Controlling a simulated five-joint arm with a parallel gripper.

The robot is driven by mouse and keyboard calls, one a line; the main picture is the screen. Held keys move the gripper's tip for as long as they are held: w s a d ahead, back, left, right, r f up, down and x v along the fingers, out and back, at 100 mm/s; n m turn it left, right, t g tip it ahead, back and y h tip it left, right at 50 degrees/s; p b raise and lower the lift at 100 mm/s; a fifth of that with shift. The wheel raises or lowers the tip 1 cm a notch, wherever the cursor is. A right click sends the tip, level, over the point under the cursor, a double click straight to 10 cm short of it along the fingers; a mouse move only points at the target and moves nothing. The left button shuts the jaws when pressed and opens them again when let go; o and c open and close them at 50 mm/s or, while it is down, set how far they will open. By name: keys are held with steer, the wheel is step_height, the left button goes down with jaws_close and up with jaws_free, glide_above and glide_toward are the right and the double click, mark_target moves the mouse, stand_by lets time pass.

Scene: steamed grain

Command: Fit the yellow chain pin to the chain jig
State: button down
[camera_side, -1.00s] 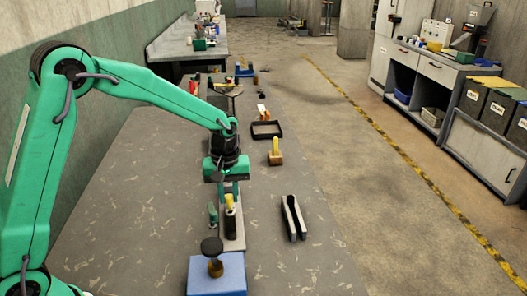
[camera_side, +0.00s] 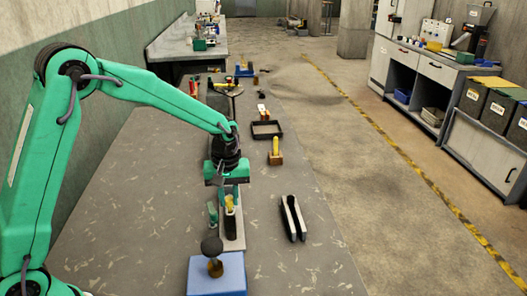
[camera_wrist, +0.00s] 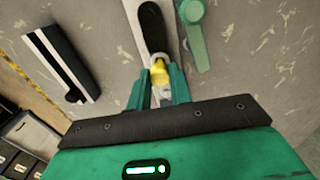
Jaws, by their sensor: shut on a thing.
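The yellow chain pin (camera_side: 229,203) is between my gripper's fingers, and it also shows in the wrist view (camera_wrist: 159,72). My gripper (camera_wrist: 160,88) is shut on it. The chain jig (camera_side: 236,243) is a narrow light grey plate carrying a black upright piece and a green lever (camera_side: 212,213). In the wrist view the black rounded piece (camera_wrist: 152,28) lies just beyond the pin. The pin is over the jig at this piece. Its lower end is hidden, so I cannot tell whether it is seated.
A black and light grey channel-shaped holder (camera_side: 292,218) lies to the right. A blue block (camera_side: 217,279) with a dark-topped knob stands at the near end. A wooden block (camera_side: 276,159) with a yellow upright piece and a black tray (camera_side: 267,130) are farther back.

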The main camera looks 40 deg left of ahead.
mark_target(229, 199)
steer(key=shift+f, duration=0.6)
stand_by(0.7)
steer(key=c, duration=1.2)
jaws_free()
steer(key=shift+r, duration=0.1)
steer(key=shift+r, duration=3.8)
